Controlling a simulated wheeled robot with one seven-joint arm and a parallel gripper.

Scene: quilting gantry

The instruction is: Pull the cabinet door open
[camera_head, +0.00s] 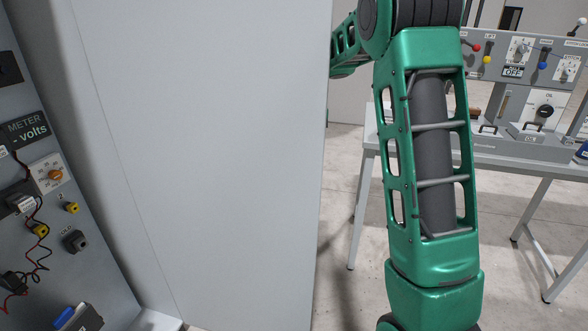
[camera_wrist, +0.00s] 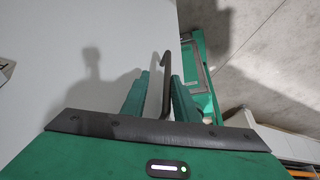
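A large light grey panel (camera_head: 215,150) of the cabinet fills the left and middle of the head view. I cannot tell there whether it is the door or a side. My arm passes behind its right edge, so my gripper is hidden in that view. In the wrist view a pale flat face (camera_wrist: 60,50), seemingly the door, fills the left. A dark bent handle (camera_wrist: 166,84) stands near its right edge. My gripper (camera_wrist: 160,82) has its two green fingers on either side of the handle. The fingers are apart, with a gap showing left of the handle.
A board with meters, knobs and wires (camera_head: 50,200) stands at the far left. A grey table (camera_head: 500,155) with control boxes (camera_head: 520,100) stands at the right, behind my arm. Concrete floor (camera_head: 345,200) shows between panel and table. A pale box-like object (camera_wrist: 285,145) is at the wrist view's lower right.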

